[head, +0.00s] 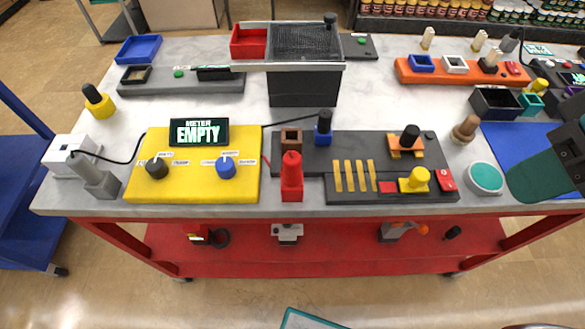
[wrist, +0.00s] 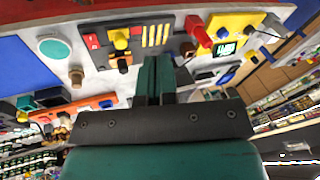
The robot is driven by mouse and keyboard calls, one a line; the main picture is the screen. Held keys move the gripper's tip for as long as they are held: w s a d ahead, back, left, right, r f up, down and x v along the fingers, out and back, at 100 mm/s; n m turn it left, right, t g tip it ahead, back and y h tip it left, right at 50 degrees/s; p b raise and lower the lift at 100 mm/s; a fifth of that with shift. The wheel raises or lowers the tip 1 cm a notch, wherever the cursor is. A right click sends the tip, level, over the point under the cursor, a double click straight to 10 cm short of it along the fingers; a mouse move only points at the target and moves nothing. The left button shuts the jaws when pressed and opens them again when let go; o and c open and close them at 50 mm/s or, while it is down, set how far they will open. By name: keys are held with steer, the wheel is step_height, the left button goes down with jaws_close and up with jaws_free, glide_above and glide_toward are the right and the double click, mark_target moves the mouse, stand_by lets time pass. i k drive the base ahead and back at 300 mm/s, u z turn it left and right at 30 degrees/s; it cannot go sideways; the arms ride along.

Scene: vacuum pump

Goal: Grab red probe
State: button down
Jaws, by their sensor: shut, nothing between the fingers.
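The red probe (head: 291,175) stands upright at the table's front middle, on a small red base just right of the yellow meter panel. It also shows in the wrist view as a tilted red shape (wrist: 199,31) near the top. My gripper (wrist: 154,62) has its two green fingers together with nothing between them. In the wrist view the fingers are apart from the red probe, which lies up and to the right of them. In the head view, part of my green and dark arm end shows at the right edge, well to the right of the probe.
The yellow panel (head: 135,190) with its "EMPTY" meter (head: 199,132) is left of the probe. A dark panel (head: 345,145) with yellow bars and knobs is right of it. A black mesh-topped box (head: 303,85) stands behind. Cables cross the tabletop. A round teal-topped pad (head: 485,177) is near my arm.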

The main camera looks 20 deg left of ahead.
mark_target(291, 167)
steer(key=z, duration=0.5)
steer(key=k, duration=1.05)
steer(key=u, duration=0.7)
steer(key=i, duration=0.7)
steer(key=u, duration=0.45)
